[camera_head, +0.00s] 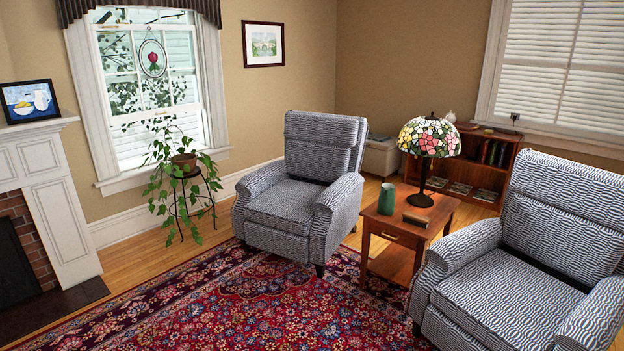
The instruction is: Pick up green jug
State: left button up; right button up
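A green jug (387,198), a small upright vessel, stands on the left part of a wooden side table (402,226). The table is between two patterned armchairs. The jug is left of a stained-glass lamp (429,141) and a small brown block-like object (416,220). Nothing touches the jug that I can see. Neither of my grippers shows in the head view.
One armchair (288,202) stands left of the table, another (528,270) to its right. A patterned red rug (263,306) covers the open floor in front. A potted plant (184,163) on a stand is by the window. A low bookcase (477,163) stands behind.

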aim_at(386, 201)
jog(key=i, duration=0.9)
jog(key=i+z, duration=0.1)
jog(key=i, duration=0.75)
jog(key=i+j+z, duration=0.1)
jog(key=i, duration=0.8)
